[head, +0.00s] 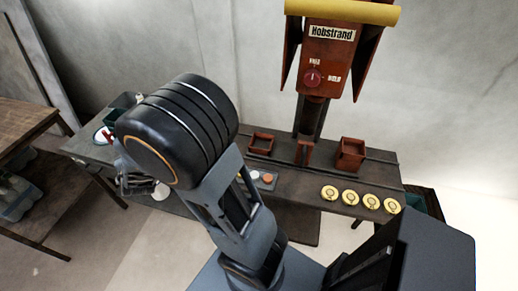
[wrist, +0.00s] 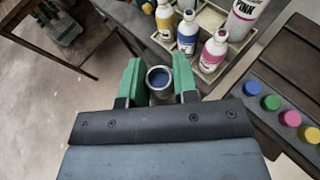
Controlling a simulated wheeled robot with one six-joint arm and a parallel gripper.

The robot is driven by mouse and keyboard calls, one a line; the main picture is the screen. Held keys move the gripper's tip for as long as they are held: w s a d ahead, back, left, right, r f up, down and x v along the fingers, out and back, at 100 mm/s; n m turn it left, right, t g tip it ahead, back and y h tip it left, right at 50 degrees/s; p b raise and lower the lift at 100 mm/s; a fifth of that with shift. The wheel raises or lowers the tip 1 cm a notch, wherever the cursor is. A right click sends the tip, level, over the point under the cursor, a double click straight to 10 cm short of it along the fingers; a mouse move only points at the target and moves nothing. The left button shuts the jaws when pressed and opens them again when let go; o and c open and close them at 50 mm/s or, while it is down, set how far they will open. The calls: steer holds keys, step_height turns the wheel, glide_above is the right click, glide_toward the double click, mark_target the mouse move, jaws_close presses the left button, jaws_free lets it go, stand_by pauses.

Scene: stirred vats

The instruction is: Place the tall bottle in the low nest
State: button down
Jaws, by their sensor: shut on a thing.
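In the wrist view my gripper (wrist: 158,82) is shut on a round, grey-rimmed container (wrist: 152,72) with a blue top or inside, seen from above between the green fingers. Its height and lower part are hidden, so I cannot tell whether it is the tall bottle. In the head view my gripper (head: 135,182) is at the left end of the bench, partly behind my arm. A shallow reddish-brown square frame (head: 262,138), seemingly the low nest, stands on the bench left of the machine's column. A deeper brown box (head: 351,146) stands to the right.
The red Hobstrand machine (head: 329,55) with a knob rises behind the bench (head: 312,178). Several yellow discs (head: 350,197) lie at the bench's front right. In the wrist view, several bottles (wrist: 187,35) and a larger white bottle (wrist: 243,18) stand beyond the gripper. Coloured caps (wrist: 271,102) lie at right.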

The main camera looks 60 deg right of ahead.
steer(key=s+d+r+m+g+h+b, duration=0.1)
steer(key=s+d+r+m+g+h, duration=0.25)
steer(key=d, duration=0.55)
steer(key=d+r+m+g+h+b, duration=0.25)
steer(key=d+r+m+h, duration=0.2)
steer(key=d+r, duration=0.35)
steer(key=s+d+r+m+g+y+b, duration=0.1)
steer(key=s+d+r+m+g, duration=0.1)
steer(key=s+d+m+g, duration=0.55)
steer(key=s+d+r+m+g+b, duration=0.1)
steer(key=s+d+r+m+g, duration=0.3)
steer(key=s, duration=0.6)
steer(key=w+d+f+g+p, duration=0.1)
steer(key=d+f, duration=1)
steer(key=f, duration=0.4)
steer(key=shift+d+n, duration=0.2)
steer(key=shift+n, duration=0.15)
